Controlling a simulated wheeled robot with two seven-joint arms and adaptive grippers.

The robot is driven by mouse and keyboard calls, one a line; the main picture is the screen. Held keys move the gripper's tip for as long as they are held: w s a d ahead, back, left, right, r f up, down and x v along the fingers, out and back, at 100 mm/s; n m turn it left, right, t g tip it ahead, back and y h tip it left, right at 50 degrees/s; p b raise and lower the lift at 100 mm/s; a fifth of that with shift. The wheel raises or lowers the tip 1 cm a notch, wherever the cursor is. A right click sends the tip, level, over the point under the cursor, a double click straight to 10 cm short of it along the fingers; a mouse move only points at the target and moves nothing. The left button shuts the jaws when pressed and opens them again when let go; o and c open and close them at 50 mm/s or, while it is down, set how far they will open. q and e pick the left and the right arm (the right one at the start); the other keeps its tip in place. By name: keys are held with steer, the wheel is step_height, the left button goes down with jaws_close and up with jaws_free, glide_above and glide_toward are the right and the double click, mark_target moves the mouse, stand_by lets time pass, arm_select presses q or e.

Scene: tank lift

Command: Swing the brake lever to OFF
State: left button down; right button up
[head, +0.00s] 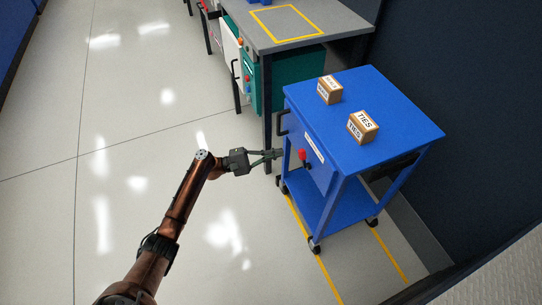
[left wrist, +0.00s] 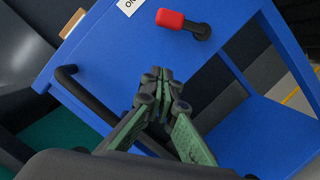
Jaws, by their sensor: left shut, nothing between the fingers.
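The brake lever (head: 302,155) has a red grip and sits on the side panel of the blue cart (head: 400,119). In the left wrist view the lever's red grip (left wrist: 170,19) points left from a dark pivot (left wrist: 201,32). A white label (left wrist: 129,5) beside it is cut off by the picture edge; part of the word "ON" shows. My left gripper (head: 279,154) is shut and empty, just left of the lever in the head view. Its fingertips (left wrist: 164,78) show below the red grip, apart from it. My right gripper is not in view.
A black push handle (left wrist: 85,92) stands out from the cart near my left gripper. Two "TIES" boxes (head: 363,127) (head: 330,89) rest on the cart top. A grey workbench (head: 287,24) stands behind. The floor to the left is clear.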

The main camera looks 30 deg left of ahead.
mark_target(304, 159)
arm_select(q)
steer(key=d+r, duration=0.2)
steer(key=d, duration=0.4)
steer(key=shift+w+r, duration=0.25)
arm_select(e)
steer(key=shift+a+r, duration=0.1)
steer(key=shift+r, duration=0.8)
